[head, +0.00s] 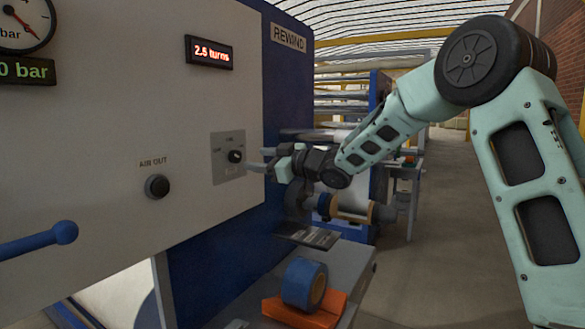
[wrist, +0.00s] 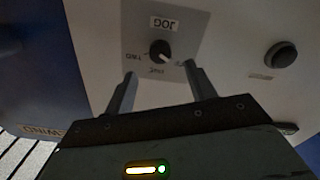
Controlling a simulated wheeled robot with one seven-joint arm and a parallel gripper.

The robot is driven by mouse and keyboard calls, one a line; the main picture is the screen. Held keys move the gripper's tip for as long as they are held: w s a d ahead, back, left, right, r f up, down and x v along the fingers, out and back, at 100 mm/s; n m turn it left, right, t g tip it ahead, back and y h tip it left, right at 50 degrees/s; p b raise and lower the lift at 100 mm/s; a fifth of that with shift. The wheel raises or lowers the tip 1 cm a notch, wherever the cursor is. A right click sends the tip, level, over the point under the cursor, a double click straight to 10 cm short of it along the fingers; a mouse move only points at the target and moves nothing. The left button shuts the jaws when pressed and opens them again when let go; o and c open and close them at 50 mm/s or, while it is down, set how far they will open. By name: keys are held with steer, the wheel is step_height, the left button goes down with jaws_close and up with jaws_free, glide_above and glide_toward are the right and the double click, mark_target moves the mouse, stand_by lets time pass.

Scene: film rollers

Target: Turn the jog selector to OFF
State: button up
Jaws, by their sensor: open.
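The jog selector (head: 235,156) is a small black knob on a grey plate (head: 219,168) on the pale panel. In the wrist view the knob (wrist: 160,50) shows a white pointer mark toward its lower right, as pictured. The plate there reads JOG, upside down; the smaller position labels around the knob are too small to read surely. My gripper (head: 256,159) points at the plate from the right, just short of the knob. In the wrist view its two fingers (wrist: 159,69) are apart, with the knob ahead between their tips and nothing held.
A black AIR OUT button (head: 157,187) sits left of the selector and a blue lever (head: 40,240) farther left. A 2.5 turns display (head: 209,52) is above. Below are a blue tape roll (head: 304,284) and an orange block (head: 290,313) on a ledge. Open floor lies right.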

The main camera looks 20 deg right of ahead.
steer(key=b+v, duration=0.1)
steer(key=v, duration=0.9)
steer(key=shift+s, duration=0.1)
steer(key=s+a+f+m+g+h, duration=0.4)
steer(key=s+a+f+g+h, duration=0.25)
steer(key=s+a+f, duration=0.75)
steer(key=s+a+f+g+h, duration=0.1)
steer(key=s+f+g, duration=0.3)
steer(key=s, duration=0.9)
steer(key=s+a+f+g+h, duration=0.1)
steer(key=s+f+g, duration=0.3)
steer(key=s, duration=0.8)
steer(key=shift+s+h+p, duration=0.35)
steer(key=shift+h, duration=0.4)
steer(key=shift+a, duration=0.15)
